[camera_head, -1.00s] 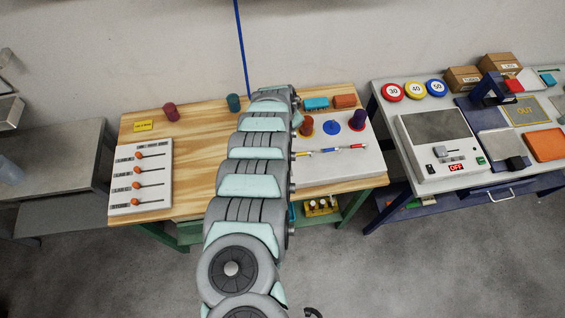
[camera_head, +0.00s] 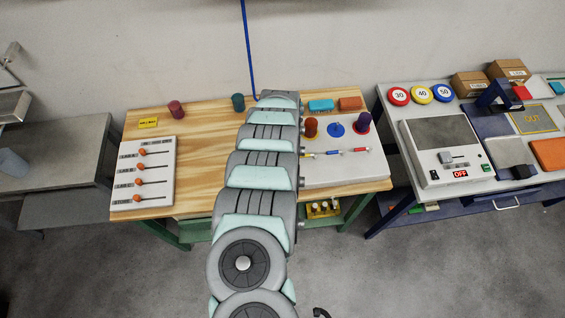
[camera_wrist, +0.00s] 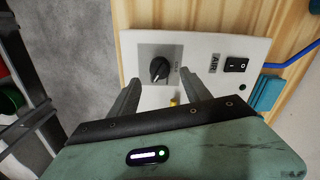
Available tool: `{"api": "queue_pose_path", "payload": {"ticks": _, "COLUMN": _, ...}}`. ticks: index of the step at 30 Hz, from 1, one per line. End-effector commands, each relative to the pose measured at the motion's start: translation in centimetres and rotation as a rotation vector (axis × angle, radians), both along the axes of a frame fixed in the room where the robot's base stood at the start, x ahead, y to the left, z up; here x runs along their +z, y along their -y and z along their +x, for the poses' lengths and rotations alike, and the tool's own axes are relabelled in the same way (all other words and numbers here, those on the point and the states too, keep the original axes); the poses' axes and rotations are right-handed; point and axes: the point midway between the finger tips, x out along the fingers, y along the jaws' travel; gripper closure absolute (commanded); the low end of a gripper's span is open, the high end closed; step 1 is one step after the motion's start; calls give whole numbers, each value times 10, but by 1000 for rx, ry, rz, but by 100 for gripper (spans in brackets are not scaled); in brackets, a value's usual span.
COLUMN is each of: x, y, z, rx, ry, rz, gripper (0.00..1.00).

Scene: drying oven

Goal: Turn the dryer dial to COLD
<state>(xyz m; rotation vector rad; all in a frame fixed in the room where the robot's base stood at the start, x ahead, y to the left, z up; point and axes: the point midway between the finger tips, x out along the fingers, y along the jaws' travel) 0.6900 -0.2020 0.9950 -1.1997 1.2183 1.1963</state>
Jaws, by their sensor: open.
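The dryer dial (camera_wrist: 159,69) shows in the wrist view as a black knob with a light pointer line, on a grey plate of a white panel (camera_wrist: 205,47). The lettering on the plate is too small to read. My gripper (camera_wrist: 159,84) is open, its two grey fingers reaching toward the panel on either side of the dial's near side. Nothing is between the fingers, and I cannot tell whether they touch the panel. In the head view my arm hides the gripper and the dial.
On the wooden table (camera_head: 205,125) are a slider panel (camera_head: 128,190) and, right of my arm, a panel with colored cylinders. A second bench (camera_head: 405,125) stands further right.

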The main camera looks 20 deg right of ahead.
Motion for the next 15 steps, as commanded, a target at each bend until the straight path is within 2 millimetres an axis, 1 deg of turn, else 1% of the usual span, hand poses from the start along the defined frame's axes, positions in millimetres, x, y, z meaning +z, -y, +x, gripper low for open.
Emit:
{"api": "queue_pose_path", "payload": {"ticks": 3, "x": -16, "y": 1, "z": -2, "rx": 1, "ry": -4, "rz": -1, "gripper": 44}}
{"api": "queue_pose_path", "payload": {"ticks": 9, "x": -35, "y": 1, "z": -2, "rx": 0, "ry": -4, "rz": -1, "gripper": 44}}
{"api": "queue_pose_path", "payload": {"ticks": 15, "x": -44, "y": 0, "z": 0, "rx": 2, "ry": 0, "rz": 1, "gripper": 44}}
